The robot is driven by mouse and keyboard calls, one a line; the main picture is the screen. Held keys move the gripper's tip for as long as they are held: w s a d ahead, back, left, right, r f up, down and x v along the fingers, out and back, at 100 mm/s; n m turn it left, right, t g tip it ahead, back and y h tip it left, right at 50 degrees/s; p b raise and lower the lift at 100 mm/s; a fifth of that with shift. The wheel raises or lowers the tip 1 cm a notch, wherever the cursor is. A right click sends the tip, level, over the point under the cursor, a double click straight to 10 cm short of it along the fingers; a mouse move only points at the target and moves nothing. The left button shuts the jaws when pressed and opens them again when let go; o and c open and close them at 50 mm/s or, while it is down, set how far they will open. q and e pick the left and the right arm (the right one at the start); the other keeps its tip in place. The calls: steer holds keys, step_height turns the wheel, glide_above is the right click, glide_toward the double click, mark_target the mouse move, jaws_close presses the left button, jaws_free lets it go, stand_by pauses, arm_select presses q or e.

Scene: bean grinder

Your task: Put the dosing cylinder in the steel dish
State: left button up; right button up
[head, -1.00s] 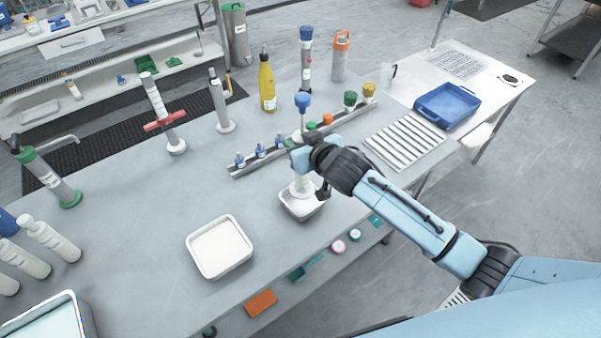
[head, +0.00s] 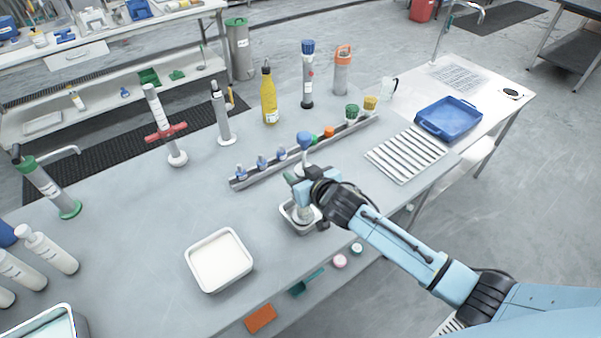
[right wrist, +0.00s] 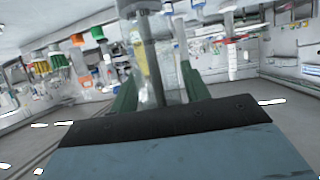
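The dosing cylinder is a clear tube with a blue top (head: 305,140). My right gripper (head: 301,188) is shut around its middle and holds it roughly upright. In the right wrist view the clear tube (right wrist: 165,75) stands between the green fingers (right wrist: 160,95). The small steel dish (head: 286,219) is on the front of the bench, right below the gripper. The cylinder's pale foot is within the dish's outline. I cannot tell whether it touches the dish floor, as the gripper and wrist hide part of it. My left gripper is not in view.
A larger white-filled tray (head: 219,260) stands left of the dish. Behind is a rail (head: 260,172) with several small bottles. A ribbed white rack (head: 406,155) lies to the right. Tall cylinders and a yellow bottle (head: 269,95) stand farther back. The bench's front edge is close to the dish.

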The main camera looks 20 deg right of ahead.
steer(key=shift+o, duration=1)
steer(key=shift+r, duration=0.25)
steer(key=v, duration=1.2)
steer(key=shift+p, duration=0.4)
